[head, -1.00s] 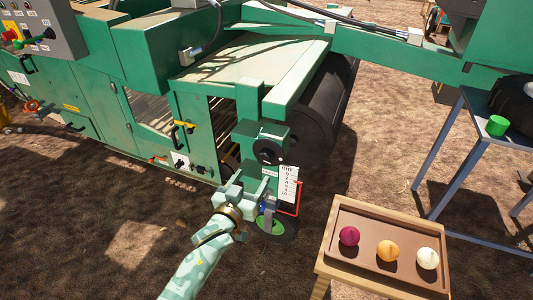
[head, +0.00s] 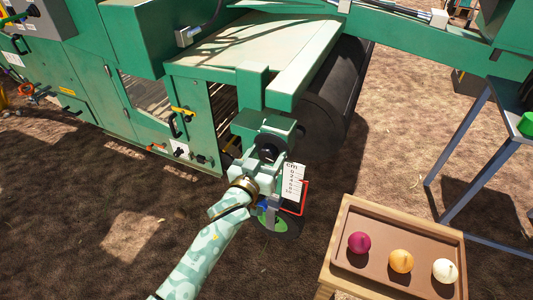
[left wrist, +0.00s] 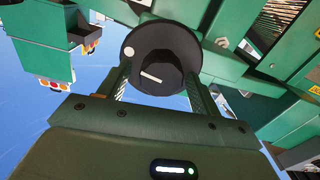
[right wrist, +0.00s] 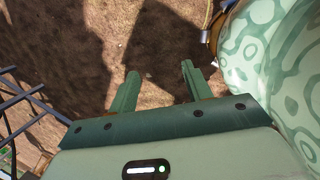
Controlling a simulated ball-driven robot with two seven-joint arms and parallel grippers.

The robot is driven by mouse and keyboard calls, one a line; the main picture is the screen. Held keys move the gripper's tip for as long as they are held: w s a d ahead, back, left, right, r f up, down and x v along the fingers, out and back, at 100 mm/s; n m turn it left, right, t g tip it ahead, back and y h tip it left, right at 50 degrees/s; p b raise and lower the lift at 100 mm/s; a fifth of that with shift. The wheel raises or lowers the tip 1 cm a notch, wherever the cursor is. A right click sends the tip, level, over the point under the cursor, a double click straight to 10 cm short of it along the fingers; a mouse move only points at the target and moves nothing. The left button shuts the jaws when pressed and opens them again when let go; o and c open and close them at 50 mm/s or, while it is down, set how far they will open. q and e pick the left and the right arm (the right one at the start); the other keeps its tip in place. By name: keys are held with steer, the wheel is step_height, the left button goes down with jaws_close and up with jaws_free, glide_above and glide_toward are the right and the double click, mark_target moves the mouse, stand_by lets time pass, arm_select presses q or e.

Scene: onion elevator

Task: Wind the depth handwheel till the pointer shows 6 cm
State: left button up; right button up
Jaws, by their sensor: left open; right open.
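The depth handwheel (head: 267,148) is black and sits on the green machine's front post. In the left wrist view it shows as a dark disc (left wrist: 160,52) with a hub bearing a white line and a pale knob on its rim. My left gripper (head: 262,168) is open just in front of and below it; its fingers (left wrist: 160,82) flank the hub, and I cannot tell whether they touch. The white cm scale (head: 292,180) stands to the right of the wheel; the pointer's reading is too small to tell. My right gripper (right wrist: 158,72) is open and empty above bare soil.
A wooden tray (head: 335,250) with three onions stands at the lower right. A metal table (head: 475,135) is at the far right. A black roller (head: 335,100) lies behind the wheel post. A small wheel (head: 285,228) is below the scale.

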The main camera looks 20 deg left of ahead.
arm_select(q)
steer(key=c, duration=1)
